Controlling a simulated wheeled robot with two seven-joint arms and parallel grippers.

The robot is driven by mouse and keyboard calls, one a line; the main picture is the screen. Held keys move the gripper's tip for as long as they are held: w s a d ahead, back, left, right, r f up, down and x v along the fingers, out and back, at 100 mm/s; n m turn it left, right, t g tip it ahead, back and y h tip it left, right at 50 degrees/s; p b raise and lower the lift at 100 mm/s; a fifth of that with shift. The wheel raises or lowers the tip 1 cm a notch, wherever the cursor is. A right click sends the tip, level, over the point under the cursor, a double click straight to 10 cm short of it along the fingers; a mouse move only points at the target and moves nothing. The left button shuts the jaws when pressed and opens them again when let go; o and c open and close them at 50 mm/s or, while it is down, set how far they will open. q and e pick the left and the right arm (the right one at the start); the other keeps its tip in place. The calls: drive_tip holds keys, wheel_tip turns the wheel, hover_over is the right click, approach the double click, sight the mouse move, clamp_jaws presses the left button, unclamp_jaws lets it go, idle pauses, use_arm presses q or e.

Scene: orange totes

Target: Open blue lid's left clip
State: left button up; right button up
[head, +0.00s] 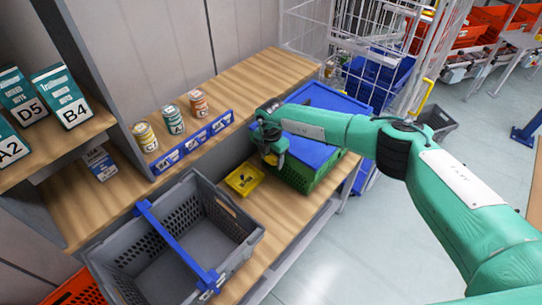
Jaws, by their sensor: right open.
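The blue lid (325,97) lies on the green crate (318,178) on the wooden bench. My right arm reaches in from the right, across the lid. My right gripper (271,160) is open and points down at the lid's left side, close to the crate's left end. The left clip cannot be made out; the gripper and wrist cover part of that side. Whether the fingers touch the lid or crate cannot be told. My left gripper is not in view.
A yellow box (244,179) lies just left of the green crate. A grey crate (222,215) with a blue bar (172,240) stands front left. Several cans, one of them green (173,119), stand behind a blue label strip (193,141). A wire cage (375,30) stands behind the lid.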

drive_tip(key=c, duration=1)
drive_tip(key=shift+g+y+b, duration=0.3)
drive_tip(key=shift+b, duration=0.45)
drive_tip(key=g+y+b, duration=0.1)
drive_tip(key=b, duration=0.2)
drive_tip(key=r+g+y+b, duration=0.1)
drive_tip(key=g+y+b, duration=0.1)
drive_tip(key=b, duration=0.1)
drive_tip(key=shift+r+b, duration=0.1)
drive_tip(key=shift+b, duration=0.2)
drive_tip(key=shift+r+g+y+b, duration=0.5)
drive_tip(key=shift+g+y+b, duration=0.2)
drive_tip(key=shift+b, duration=0.3)
drive_tip(key=shift+r, duration=0.1)
drive_tip(key=o, duration=1)
drive_tip(key=shift+w, duration=0.1)
